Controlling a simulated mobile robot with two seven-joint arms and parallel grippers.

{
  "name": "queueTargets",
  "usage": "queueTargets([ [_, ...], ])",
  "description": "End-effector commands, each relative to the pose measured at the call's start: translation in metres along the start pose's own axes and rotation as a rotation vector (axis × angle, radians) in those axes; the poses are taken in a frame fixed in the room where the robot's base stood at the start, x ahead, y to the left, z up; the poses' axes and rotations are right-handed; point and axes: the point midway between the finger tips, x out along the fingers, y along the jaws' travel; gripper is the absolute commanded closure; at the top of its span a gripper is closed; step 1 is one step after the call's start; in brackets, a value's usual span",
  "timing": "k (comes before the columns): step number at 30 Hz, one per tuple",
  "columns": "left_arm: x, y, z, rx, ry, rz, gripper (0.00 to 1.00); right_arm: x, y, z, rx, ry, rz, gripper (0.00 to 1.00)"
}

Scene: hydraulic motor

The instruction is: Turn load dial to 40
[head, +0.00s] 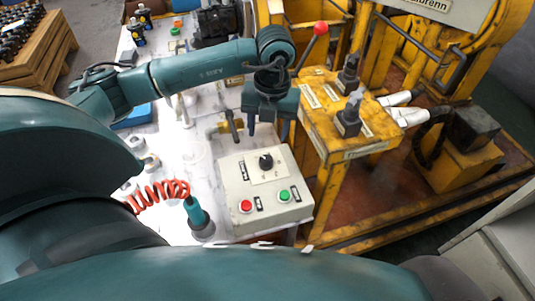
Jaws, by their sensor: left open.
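A pale grey control box (236,181) stands at the right front edge of the white bench. A black dial knob (265,161) sits on a white plate on its top face. The markings around the knob are too small to read, so I cannot tell its setting. A red button (246,206) and a green button (284,196) are on the box nearer to me. My left gripper (266,127) is open and empty, pointing down in the air just beyond the box and the dial, apart from the knob. My right gripper does not show.
A yellow machine frame (345,152) with a red-knobbed lever (320,29) stands close right of my left gripper. A pipe fitting (229,126) lies left of it. A red coiled hose (160,192) and a teal tool (197,214) are left of the box.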

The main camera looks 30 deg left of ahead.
Motion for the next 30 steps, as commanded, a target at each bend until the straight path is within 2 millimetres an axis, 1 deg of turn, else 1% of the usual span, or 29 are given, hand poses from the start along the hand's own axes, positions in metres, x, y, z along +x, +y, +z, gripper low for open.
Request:
queueTargets([
  [1,0.012,0.0,-0.001,-0.001,0.005,0.002,0.45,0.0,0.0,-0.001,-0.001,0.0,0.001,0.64],
  [3,0.028,0.0,-0.001,0.001,0.005,0.002,0.45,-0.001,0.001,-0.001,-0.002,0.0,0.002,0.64],
  [9,0.068,-0.001,-0.001,0.001,0.005,-0.001,0.45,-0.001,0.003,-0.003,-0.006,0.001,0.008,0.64],
  [12,0.083,-0.001,-0.001,0.002,0.004,-0.001,0.45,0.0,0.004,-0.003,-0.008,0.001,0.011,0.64],
  [15,0.093,-0.001,-0.001,0.003,0.003,-0.002,0.45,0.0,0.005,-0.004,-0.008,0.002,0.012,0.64],
  [20,0.1,-0.002,-0.001,0.003,0.001,-0.004,0.45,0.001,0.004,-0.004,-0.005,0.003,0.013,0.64],
  [27,0.101,-0.002,-0.001,0.004,0.001,-0.004,0.45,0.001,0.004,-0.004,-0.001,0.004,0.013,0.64],
  [30,0.101,-0.002,-0.001,0.004,0.001,-0.004,0.53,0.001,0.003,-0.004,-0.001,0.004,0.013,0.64],
])
